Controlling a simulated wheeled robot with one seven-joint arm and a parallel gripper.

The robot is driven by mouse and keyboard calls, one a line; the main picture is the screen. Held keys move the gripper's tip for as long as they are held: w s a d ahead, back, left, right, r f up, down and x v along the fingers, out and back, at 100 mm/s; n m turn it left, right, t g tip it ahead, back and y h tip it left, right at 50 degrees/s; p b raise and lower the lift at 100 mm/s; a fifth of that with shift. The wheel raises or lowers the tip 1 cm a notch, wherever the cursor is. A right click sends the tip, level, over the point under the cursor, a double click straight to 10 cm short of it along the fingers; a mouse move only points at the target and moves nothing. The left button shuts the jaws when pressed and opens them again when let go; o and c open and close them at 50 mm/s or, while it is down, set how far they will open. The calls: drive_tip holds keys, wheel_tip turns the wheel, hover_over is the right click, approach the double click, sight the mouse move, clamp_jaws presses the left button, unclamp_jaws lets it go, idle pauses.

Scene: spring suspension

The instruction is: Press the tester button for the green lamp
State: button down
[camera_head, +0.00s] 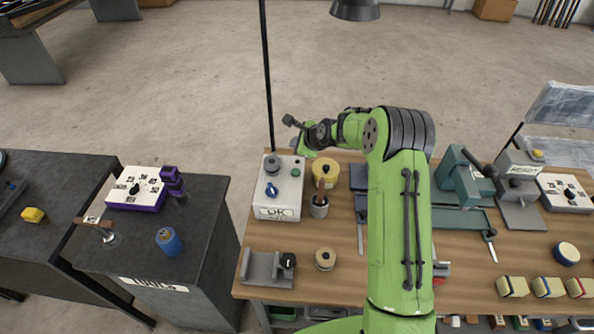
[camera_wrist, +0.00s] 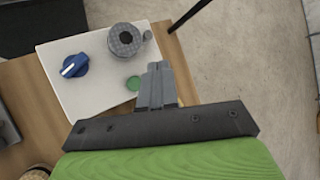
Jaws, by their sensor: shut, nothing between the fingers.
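The tester is a white box (camera_head: 281,206) marked OK, standing upright on the left of the wooden bench; its top also fills much of the wrist view (camera_wrist: 85,88). It carries a blue knob (camera_wrist: 74,65), a dark grey round fitting (camera_wrist: 126,40) and a flat green button (camera_wrist: 134,83). The green button shows in the head view as a small dot (camera_head: 295,172). My gripper (camera_wrist: 157,68) is shut and empty over the box's right edge. In the wrist view its fingers appear just right of the green button; I cannot tell their height above it. No lit lamp is clear.
A yellow-topped spool (camera_head: 325,172) and a cup of tools (camera_head: 319,207) stand close right of the tester. A thin black pole (camera_head: 267,80) rises behind it. A grey metal bracket (camera_head: 262,268) lies in front. A green vise (camera_head: 462,180) stands right of my arm.

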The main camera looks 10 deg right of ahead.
sight(297, 173)
wheel_tip(297, 173, down, 9)
drive_tip(key=b, duration=0.6)
idle(1.7)
drive_tip(key=shift+d+f+b, duration=0.1)
drive_tip(key=shift+f+b, duration=0.25)
drive_tip(key=shift+b, duration=0.05)
drive_tip(key=shift+f+b, duration=0.4)
drive_tip(key=shift+f, duration=0.1)
idle(0.6)
drive_tip(key=shift+r+p, duration=0.65)
drive_tip(key=shift+r, duration=0.3)
drive_tip(key=shift+r, duration=0.1)
wheel_tip(297, 173, up, 5)
drive_tip(key=p, duration=0.3)
